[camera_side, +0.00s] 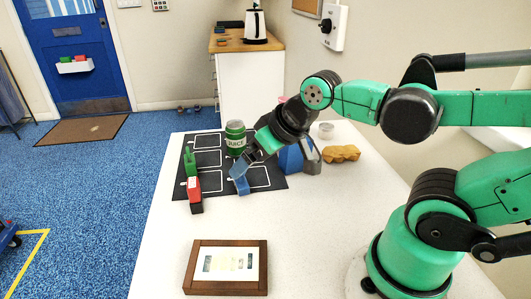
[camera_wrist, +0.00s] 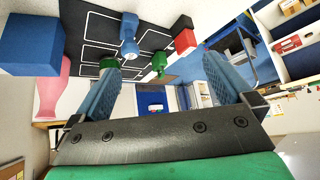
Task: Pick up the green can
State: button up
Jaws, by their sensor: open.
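The green can (camera_side: 236,141), with a pale "JUICE" label, stands upright on the black mat (camera_side: 262,178) with white outlines. In the side view my gripper (camera_side: 253,158) is low over the mat, just right of and nearer the camera than the can, apart from it. In the wrist view the fingers (camera_wrist: 162,68) are spread with nothing between them. A green shape at the left finger's tip (camera_wrist: 108,64) appears to be the can, partly hidden by the finger.
A green object (camera_side: 190,161), red block (camera_side: 193,184) and black block (camera_side: 196,206) line the mat's left edge. A blue box (camera_side: 290,158) and a tan lumpy object (camera_side: 341,153) lie right. A framed picture (camera_side: 227,288) lies in front.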

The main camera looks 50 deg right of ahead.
jog(key=w+d+r+m+y, duration=0.1)
jog(key=w+d+m+y, duration=0.1)
jog(key=w+m, duration=0.55)
jog(key=m+t+y, duration=0.2)
jog(key=m+t, duration=0.4)
jog(key=m, duration=1.8)
send_over(242, 124)
notch_tip(242, 124, down, 2)
jog(key=shift+s+d+f, duration=0.1)
jog(key=shift+s+f, duration=0.1)
jog(key=shift+f, duration=1.05)
jog(key=shift+s+d+f, duration=0.1)
jog(key=shift+s+f, duration=0.1)
jog(key=shift+f, duration=1)
notch_tip(242, 124, down, 2)
jog(key=shift+f, duration=0.25)
jog(key=shift+x, duration=1.45)
jog(key=shift+a+r, duration=0.1)
jog(key=shift+r, duration=0.05)
jog(key=c, duration=1.2)
